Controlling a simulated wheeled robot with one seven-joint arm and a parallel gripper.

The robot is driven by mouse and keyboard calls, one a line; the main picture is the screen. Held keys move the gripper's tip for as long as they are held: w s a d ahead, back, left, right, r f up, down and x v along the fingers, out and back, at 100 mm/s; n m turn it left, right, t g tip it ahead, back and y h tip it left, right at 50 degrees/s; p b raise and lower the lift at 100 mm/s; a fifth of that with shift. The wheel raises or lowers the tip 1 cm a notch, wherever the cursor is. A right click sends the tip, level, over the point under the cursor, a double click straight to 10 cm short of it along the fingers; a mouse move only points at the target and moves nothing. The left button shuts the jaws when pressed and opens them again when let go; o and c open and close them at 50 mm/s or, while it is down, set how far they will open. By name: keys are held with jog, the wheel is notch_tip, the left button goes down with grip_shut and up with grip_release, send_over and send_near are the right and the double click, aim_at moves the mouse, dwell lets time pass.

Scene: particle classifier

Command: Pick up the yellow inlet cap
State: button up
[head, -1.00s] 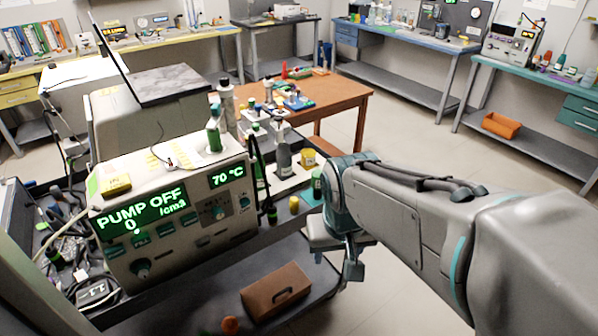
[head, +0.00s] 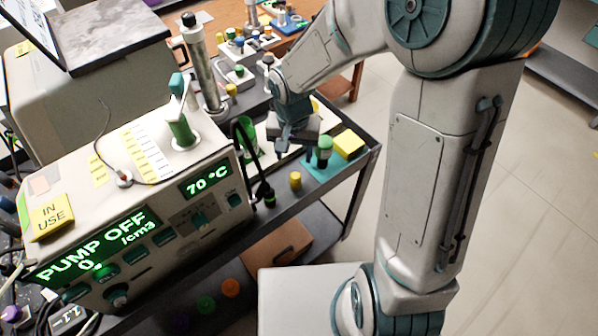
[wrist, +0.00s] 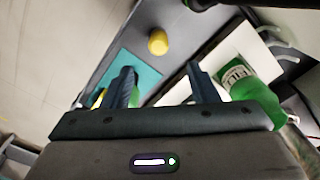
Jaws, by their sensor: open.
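A small yellow cap (head: 295,181) stands on the dark cart top, in front of the teal mat, in the head view. I take it to be the inlet cap. In the wrist view the yellow cap (wrist: 158,41) shows beyond the fingertips, about midway between them. My gripper (head: 285,148) hangs above the cart, behind the cap in the head view. In the wrist view its fingers (wrist: 160,72) are apart with nothing between them. It does not touch the cap.
A teal mat (head: 318,173) with a green-capped bottle (head: 324,150) and a yellow box (head: 349,143) lies right of my gripper. A green labelled bottle (wrist: 255,100) stands close to one finger. The pump unit (head: 140,215) and a black cable (head: 262,180) are left of the cap.

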send_over(295, 175)
jog(key=f, duration=0.4)
jog(key=shift+s+a+f, duration=0.1)
jog(key=shift+a+f, duration=0.2)
jog(key=shift+d+f+p, duration=0.15)
jog(key=shift+d+f, duration=0.05)
jog(key=shift+f, duration=1.35)
jog(key=shift+d+f+p, duration=0.15)
jog(key=shift+f, duration=1.35)
jog(key=c, duration=0.9)
